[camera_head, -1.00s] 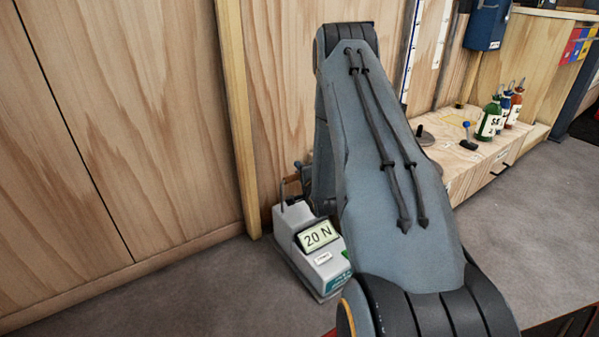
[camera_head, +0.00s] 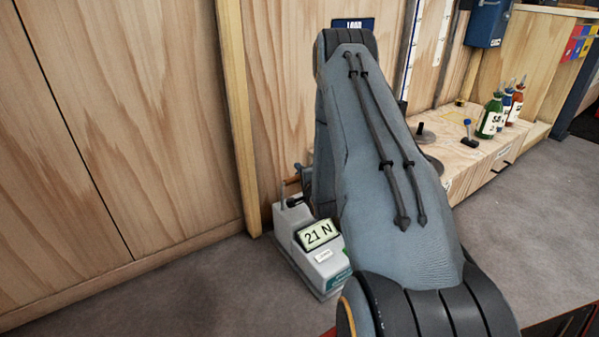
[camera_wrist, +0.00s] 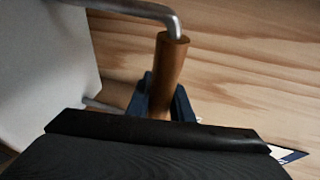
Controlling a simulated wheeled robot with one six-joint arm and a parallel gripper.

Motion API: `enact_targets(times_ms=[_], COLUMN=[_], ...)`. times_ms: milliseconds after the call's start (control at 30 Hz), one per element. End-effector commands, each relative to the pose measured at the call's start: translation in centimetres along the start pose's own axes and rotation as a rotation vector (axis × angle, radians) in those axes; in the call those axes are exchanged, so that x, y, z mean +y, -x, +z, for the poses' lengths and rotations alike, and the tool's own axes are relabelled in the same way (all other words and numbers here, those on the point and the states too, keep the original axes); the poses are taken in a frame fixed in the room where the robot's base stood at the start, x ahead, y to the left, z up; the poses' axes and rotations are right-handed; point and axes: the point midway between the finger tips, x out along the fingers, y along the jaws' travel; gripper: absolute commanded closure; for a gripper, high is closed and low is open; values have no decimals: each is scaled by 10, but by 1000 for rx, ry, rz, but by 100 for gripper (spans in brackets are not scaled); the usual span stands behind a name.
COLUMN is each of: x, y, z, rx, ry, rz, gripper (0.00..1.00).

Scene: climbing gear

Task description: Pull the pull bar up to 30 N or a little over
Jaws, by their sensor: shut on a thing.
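The pull bar is a brown wooden grip (camera_wrist: 170,72) on a bent grey metal rod (camera_wrist: 140,8) in the wrist view. My gripper (camera_wrist: 166,98) is shut on its lower part, with dark blue fingers on both sides. In the head view a small piece of the brown bar (camera_head: 292,181) shows left of my arm, which hides most of the gripper. The grey scale box (camera_head: 320,270) stands on the floor by the wall. Its display (camera_head: 318,234) reads 21 N.
A wooden wall (camera_head: 120,130) rises close behind the box. To the right is a low wooden bench (camera_head: 475,155) with a dark hand tool (camera_head: 470,140) and several bottles, including a green one (camera_head: 489,118). Grey floor is clear at the left front.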

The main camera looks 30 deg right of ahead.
Motion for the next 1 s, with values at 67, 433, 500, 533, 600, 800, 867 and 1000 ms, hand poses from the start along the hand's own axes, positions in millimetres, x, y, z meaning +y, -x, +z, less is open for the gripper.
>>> enact_targets(times_ms=[67,433,500,533,600,800,867,1000], x=[1,15,17,18,19,20,20,20], y=[-1,-4,-4,-5,-5,-4,-4,-4], z=[-1,0,0,0,0,0,1,1], rx=[2,2,2,2,2,1,1,1], ry=[0,0,1,1,1,0,0,0], rz=[-5,-5,-5,-5,-5,-3,-2,-1], gripper=[100,100,100,100,77,58,58,58])
